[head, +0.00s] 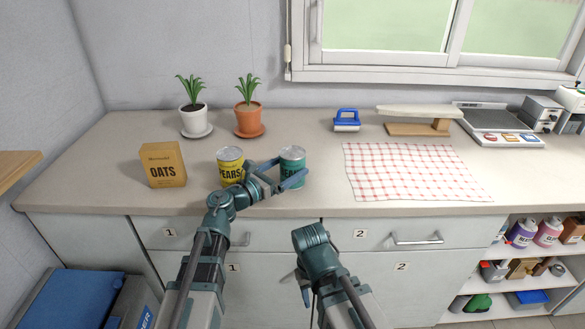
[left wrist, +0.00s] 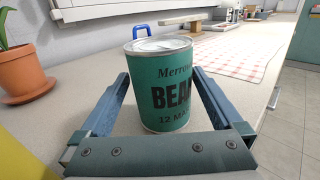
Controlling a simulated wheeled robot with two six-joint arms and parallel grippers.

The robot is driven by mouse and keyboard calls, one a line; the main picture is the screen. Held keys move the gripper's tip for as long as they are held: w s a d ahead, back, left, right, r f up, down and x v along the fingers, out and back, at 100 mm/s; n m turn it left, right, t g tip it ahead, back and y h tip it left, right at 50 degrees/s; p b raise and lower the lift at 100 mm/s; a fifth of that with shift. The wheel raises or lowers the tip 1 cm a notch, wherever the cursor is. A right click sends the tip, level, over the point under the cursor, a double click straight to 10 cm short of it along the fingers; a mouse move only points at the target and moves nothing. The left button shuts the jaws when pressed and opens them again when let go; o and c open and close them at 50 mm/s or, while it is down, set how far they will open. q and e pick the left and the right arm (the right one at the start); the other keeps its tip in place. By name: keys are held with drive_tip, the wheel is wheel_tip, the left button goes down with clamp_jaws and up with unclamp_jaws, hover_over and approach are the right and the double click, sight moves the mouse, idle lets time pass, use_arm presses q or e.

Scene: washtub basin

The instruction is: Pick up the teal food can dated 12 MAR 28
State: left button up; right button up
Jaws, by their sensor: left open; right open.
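The teal can (head: 292,160) stands upright on the counter, right of the yellow pears can (head: 230,166). In the left wrist view the teal can (left wrist: 161,84) shows "BEA" and "12 MA"; the rest of its label curves out of sight. My left gripper (head: 282,178) is open, with one finger on each side of the teal can; in the left wrist view its fingers (left wrist: 163,100) flank the can with gaps visible. My right gripper (head: 306,290) is low in front of the drawers, away from the cans, and mostly hidden behind its own arm.
An oats box (head: 163,165) stands left of the pears can. Two potted plants, one white (head: 195,118) and one terracotta (head: 248,118), stand behind. Counter between the can and cloth is clear.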

use_arm(q)
drive_tip(key=x, duration=0.5)
drive_tip(key=shift+s+r, duration=0.1)
drive_tip(key=shift+r, duration=0.15)
clamp_jaws()
